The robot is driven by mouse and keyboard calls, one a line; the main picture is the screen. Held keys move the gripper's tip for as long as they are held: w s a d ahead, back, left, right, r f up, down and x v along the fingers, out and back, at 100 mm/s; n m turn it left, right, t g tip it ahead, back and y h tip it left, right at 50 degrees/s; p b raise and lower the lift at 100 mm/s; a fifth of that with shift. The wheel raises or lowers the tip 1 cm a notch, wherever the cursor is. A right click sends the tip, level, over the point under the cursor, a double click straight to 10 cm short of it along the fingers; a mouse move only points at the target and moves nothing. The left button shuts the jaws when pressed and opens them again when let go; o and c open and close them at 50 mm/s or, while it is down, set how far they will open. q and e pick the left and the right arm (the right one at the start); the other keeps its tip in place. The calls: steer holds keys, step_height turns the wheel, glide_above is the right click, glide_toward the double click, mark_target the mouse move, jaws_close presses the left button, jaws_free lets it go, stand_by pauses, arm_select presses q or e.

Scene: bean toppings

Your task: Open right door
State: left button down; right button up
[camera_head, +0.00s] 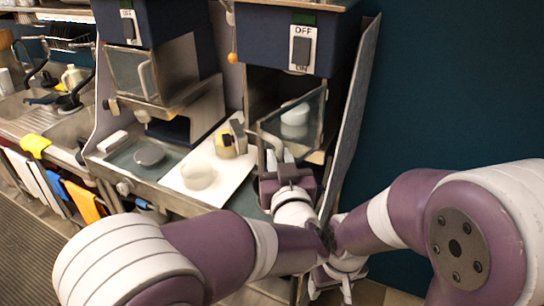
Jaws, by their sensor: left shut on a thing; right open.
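The right door (311,128) is a framed glass panel on the right machine. It stands at an angle to the machine front, with a dark opening visible to its left, so it looks at least partly open. Its grey curved handle (279,146) is at the door's left side. My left gripper (278,162) is at the handle and shut on it, its fingertips partly overlapping the handle. My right gripper (330,284) is open, low at the bottom centre, away from the door. A white round container (295,115) shows through the glass.
The left machine has its own glass door (128,74) with a handle. A white board (211,172) with a white bowl lies on the counter left of my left gripper. A grey side panel (352,110) stands close right of the door. A sink (70,128) is far left.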

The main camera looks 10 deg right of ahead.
arm_select(q)
steer(key=shift+s+d+r, duration=0.15)
steer(key=shift+d+r, duration=0.1)
steer(key=c, duration=1.2)
jaws_free()
steer(key=shift+o, duration=0.2)
steer(key=shift+w+d+f, duration=0.15)
steer(key=shift+w+f, duration=0.05)
